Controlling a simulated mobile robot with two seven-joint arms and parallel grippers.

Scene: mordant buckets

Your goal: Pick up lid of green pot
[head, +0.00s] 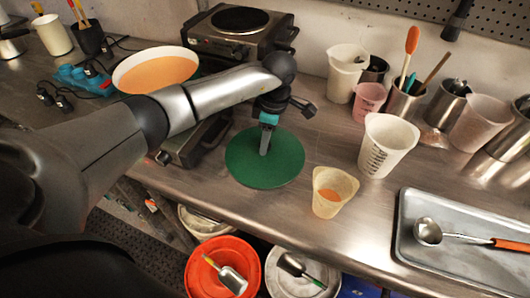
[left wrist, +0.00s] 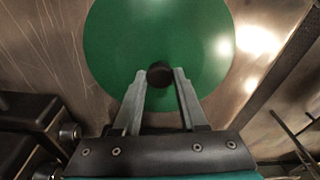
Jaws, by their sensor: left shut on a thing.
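The green lid (head: 282,165) is a flat round disc at the middle of the steel counter. My left gripper (head: 265,150) points down over the lid. Its two fingers (left wrist: 160,80) are shut on the knob, one on each side. I cannot tell whether the lid touches the counter. A wide pot (head: 155,72) with a pale rim and orange contents stands at the back left; its outer wall is mostly hidden. My right gripper is not in view.
A hot plate (head: 240,22) stands behind my left arm. A beaker with a little orange liquid (head: 334,192) is close right of the lid, with a white measuring jug (head: 385,145) beyond. A metal tray (head: 412,214) lies at right. Buckets (head: 190,275) stand below the front edge.

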